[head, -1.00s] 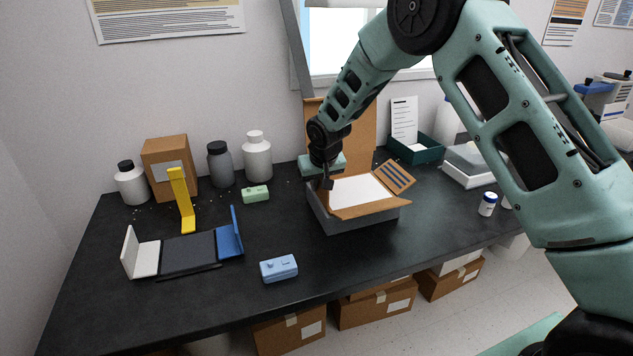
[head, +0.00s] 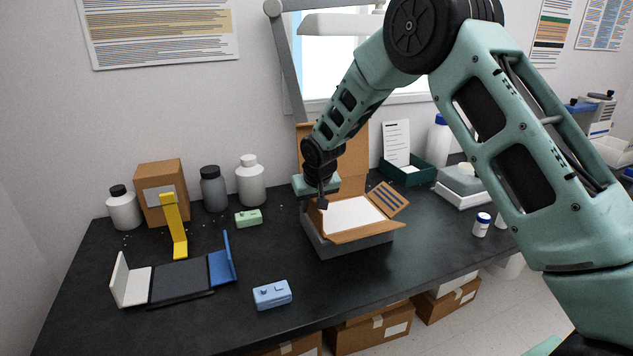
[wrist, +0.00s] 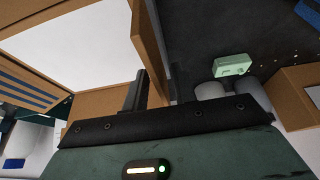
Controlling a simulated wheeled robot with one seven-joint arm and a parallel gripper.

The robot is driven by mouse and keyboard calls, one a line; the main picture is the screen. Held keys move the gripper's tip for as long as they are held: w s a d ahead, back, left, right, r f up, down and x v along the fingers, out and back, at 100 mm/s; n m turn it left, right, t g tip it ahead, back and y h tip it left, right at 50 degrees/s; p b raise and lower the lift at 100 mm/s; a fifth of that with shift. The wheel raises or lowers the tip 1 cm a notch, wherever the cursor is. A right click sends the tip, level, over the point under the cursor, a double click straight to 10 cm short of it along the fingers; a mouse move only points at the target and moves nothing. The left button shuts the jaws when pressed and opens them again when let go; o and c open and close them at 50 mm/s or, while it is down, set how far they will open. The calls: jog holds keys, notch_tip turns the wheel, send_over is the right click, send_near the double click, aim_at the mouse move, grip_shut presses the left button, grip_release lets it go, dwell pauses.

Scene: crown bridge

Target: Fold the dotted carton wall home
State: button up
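An open carton, a grey box with brown flaps (head: 352,245), stands on the dark bench in the head view. Its tall back flap (head: 352,150) is upright; its right flap (head: 388,199) has blue stripes and leans outward. The front flap (head: 362,233) is plain and folded outward. I see no dots on any visible wall; the left wall is largely hidden by my gripper (head: 322,201). In the wrist view my gripper (wrist: 160,88) has its fingers apart, with a brown upright flap (wrist: 149,40) seen between them. I cannot tell whether they touch it.
A folding stand with white, yellow and blue walls (head: 180,281) is at the left. A blue block (head: 272,294) lies in front, a green block (head: 248,218) behind. Bottles (head: 213,188) and a brown box (head: 162,192) line the back left. A green tray (head: 408,172) is behind right.

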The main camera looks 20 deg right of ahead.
jog(key=b+v, duration=0.1)
jog(key=v, duration=1.4)
jog(key=shift+s+r, duration=0.25)
jog(key=shift+r, duration=0.05)
jog(key=s+a+f+n+g+y, duration=0.1)
jog(key=s+a+n, duration=0.1)
jog(key=s+a, duration=0.5)
jog(key=s+a+n+g, duration=0.15)
jog(key=s+a, duration=0.25)
jog(key=s, duration=0.7)
jog(key=s+f+n+g, duration=0.1)
jog(key=s+f+n, duration=0.1)
jog(key=s, duration=0.8)
jog(key=s+f+n+g, duration=0.1)
jog(key=s+f+n, duration=0.1)
jog(key=s, duration=0.8)
jog(key=shift+s+d+r, duration=0.1)
